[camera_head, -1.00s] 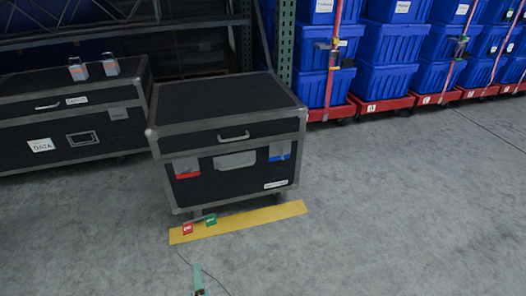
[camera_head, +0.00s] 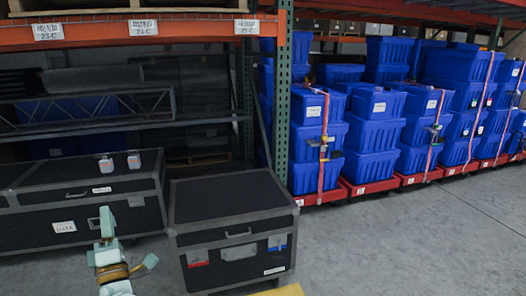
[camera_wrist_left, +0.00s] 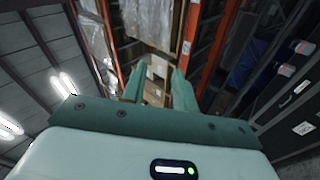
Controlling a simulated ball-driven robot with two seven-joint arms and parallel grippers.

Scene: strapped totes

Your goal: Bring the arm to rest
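My left gripper (camera_head: 105,222) rises from the bottom left of the head view, in front of the long black case and left of the nearer one. In the left wrist view its two teal fingers (camera_wrist_left: 157,88) stand apart with nothing between them. It points up toward tall racking, clear of any object. My right gripper is in neither view.
The nearer black case (camera_head: 228,205) and the long black case (camera_head: 40,205) stand on the floor. Strapped blue totes (camera_head: 372,137) sit on red dollies (camera_head: 378,186) at the right. A rack beam (camera_head: 190,31) crosses above. Grey floor (camera_head: 410,245) is clear at lower right.

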